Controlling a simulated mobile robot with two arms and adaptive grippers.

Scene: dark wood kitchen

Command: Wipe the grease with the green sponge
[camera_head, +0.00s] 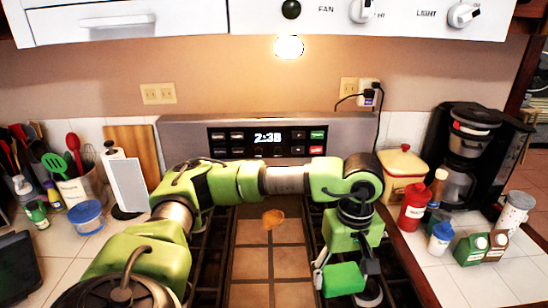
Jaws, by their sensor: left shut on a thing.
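My left arm reaches in from the left and bends down at the right of the stove. My left gripper (346,270) points down and is shut on the green sponge (343,280), a bright green block between its fingers. An orange-brown grease spot (272,218) lies on the tiled middle strip of the stove (250,262), up and left of the sponge. The sponge is apart from the spot. Whether the sponge touches the surface under it, I cannot tell. My right gripper is not in view.
Dark burner grates flank the tiled strip. A red bottle (414,204), a yellow pot (403,172) and a black coffee maker (466,150) stand on the right counter. Utensils and a blue-lidded container (87,216) stand on the left. The stove's control panel (268,139) rises behind.

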